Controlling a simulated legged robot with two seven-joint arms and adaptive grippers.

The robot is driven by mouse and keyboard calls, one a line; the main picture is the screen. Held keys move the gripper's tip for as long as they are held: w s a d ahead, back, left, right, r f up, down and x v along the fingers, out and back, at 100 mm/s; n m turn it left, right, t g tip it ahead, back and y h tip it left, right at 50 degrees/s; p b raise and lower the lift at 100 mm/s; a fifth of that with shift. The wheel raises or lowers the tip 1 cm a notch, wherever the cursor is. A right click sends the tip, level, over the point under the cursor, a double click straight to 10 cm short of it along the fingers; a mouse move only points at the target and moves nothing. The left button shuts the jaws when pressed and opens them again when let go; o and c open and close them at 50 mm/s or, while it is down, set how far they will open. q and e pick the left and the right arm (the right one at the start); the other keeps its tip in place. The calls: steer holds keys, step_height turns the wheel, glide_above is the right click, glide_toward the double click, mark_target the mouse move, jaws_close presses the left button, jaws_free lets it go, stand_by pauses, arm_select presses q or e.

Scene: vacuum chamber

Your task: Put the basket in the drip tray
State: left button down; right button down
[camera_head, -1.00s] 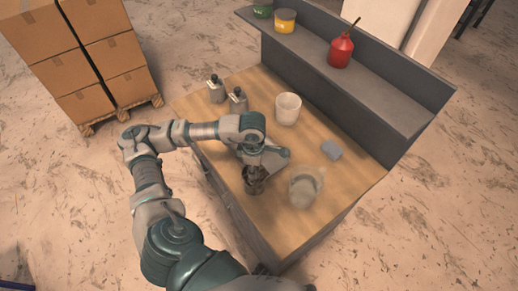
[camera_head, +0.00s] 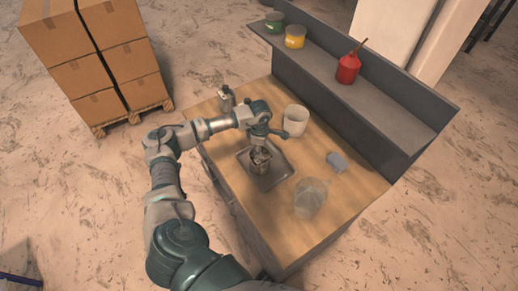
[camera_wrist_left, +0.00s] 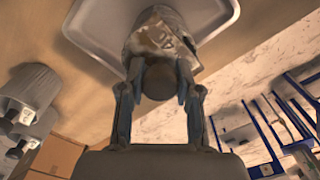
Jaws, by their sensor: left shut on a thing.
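The basket (camera_head: 260,164) is a small dark metallic vessel. My left gripper (camera_head: 260,150) is shut on it, coming down from above. The basket is over the grey rectangular drip tray (camera_head: 278,181) on the wooden bench top, within its outline in the head view. In the left wrist view the basket (camera_wrist_left: 160,42) sits between the fingers (camera_wrist_left: 158,95), with the tray's pale rim (camera_wrist_left: 88,38) behind it. I cannot tell whether the basket touches the tray floor. My right gripper is not in view.
A white cup (camera_head: 295,121) stands behind the tray. A translucent beaker (camera_head: 310,198) and a blue-grey block (camera_head: 336,161) are to the right. A grey bottle (camera_head: 226,98) stands at the back left. A raised shelf (camera_head: 365,98) holds a red can (camera_head: 348,69) and two tins.

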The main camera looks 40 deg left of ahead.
arm_select(q)
steer(key=shift+w+f, duration=0.1)
steer(key=shift+f, duration=0.05)
steer(key=c, duration=1.2)
jaws_free()
steer(key=shift+f, duration=0.15)
steer(key=shift+c, duration=0.2)
steer(key=o, duration=0.4)
steer(key=shift+a, duration=0.15)
steer(key=shift+o, duration=0.2)
